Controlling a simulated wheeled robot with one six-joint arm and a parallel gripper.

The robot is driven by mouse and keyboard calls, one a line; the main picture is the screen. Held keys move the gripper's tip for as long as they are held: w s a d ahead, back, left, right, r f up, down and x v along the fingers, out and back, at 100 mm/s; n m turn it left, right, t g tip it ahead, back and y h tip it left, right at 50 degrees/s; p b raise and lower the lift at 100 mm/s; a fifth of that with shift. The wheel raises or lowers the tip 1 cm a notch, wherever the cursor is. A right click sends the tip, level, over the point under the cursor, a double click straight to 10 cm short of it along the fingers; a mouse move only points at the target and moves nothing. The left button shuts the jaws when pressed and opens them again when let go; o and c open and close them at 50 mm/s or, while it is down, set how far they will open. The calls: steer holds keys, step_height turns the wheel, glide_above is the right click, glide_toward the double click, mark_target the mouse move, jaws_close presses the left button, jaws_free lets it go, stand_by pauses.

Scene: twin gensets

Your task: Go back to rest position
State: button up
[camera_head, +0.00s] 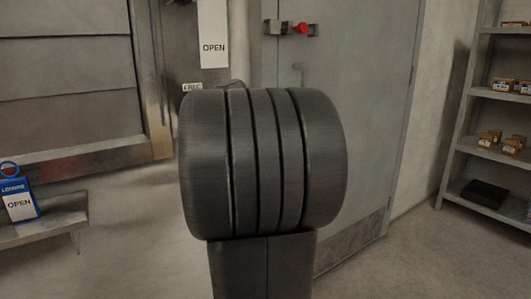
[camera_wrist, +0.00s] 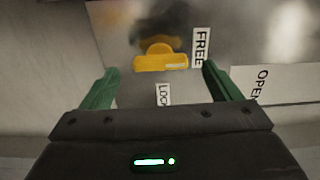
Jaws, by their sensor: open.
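My gripper (camera_wrist: 160,67) is open in the wrist view, with a green finger at each side and nothing seen between them in contact. A yellow handle (camera_wrist: 160,62) on a metal panel shows beyond the gap between the fingers. It looks apart from both fingers, but how far away it is I cannot tell. In the head view my dark arm link fills the middle and hides my gripper and the yellow handle.
Around the handle are FREE (camera_wrist: 200,47), LOCK (camera_wrist: 163,95) and OPEN (camera_wrist: 262,83) labels.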

steer(key=v, duration=0.9)
steer(key=x, duration=1.4)
steer(key=shift+r+m+p, duration=0.2)
steer(key=shift+m+p, duration=0.2)
steer(key=shift+p, duration=0.4)
steer(key=shift+s+r+m+p, duration=0.1)
steer(key=shift+m+p, duration=0.75)
steer(key=shift+m, duration=0.05)
steer(key=m+p, duration=0.6)
steer(key=shift+d+m, duration=0.1)
steer(key=shift+m, duration=0.2)
steer(key=m+p, duration=0.5)
steer(key=p, duration=0.3)
steer(key=shift+m, duration=0.4)
steer(key=shift+f+m+p, duration=0.2)
steer(key=shift+m+p, duration=1)
steer(key=shift+p, duration=0.15)
